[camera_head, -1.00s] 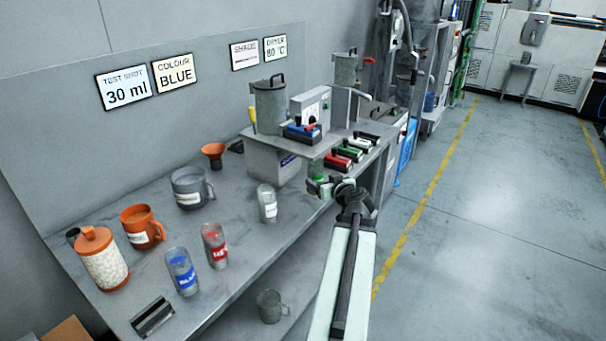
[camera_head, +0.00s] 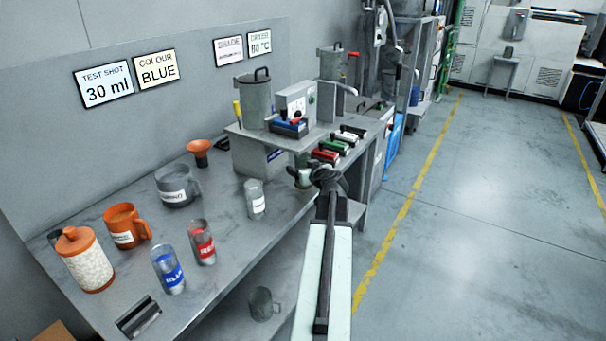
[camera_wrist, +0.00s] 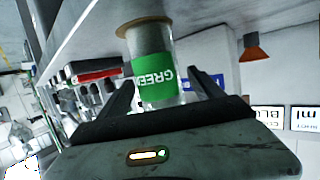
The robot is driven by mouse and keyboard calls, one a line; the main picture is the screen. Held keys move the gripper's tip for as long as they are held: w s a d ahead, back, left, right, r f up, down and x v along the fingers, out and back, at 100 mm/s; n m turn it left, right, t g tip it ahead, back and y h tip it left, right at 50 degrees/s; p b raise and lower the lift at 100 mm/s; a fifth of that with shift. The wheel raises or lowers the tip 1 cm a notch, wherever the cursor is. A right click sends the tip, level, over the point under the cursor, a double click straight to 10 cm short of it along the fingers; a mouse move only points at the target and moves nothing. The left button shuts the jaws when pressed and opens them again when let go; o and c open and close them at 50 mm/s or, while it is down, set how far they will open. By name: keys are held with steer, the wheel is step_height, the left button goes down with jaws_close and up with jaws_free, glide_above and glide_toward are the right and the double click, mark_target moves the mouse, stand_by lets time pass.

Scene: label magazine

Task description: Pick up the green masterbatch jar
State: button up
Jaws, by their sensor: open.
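The green masterbatch jar (camera_wrist: 155,80) is a clear jar with a green label and a tan end. It shows upside down in the wrist view, with the label reading GREEN. My gripper (camera_wrist: 160,82) is open, with one dark finger on each side of the jar. I cannot tell whether either finger touches it. The jar is mostly hidden there by the gripper and the shelf.
Blue (camera_head: 168,270), red (camera_head: 201,243) and pale-labelled (camera_head: 255,199) jars stand on the bench with an orange jug (camera_head: 126,229) and a grey jug (camera_head: 176,187). The floor at right is clear.

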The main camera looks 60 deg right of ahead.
steer(key=c, duration=1.6)
steer(key=shift+r, duration=0.1)
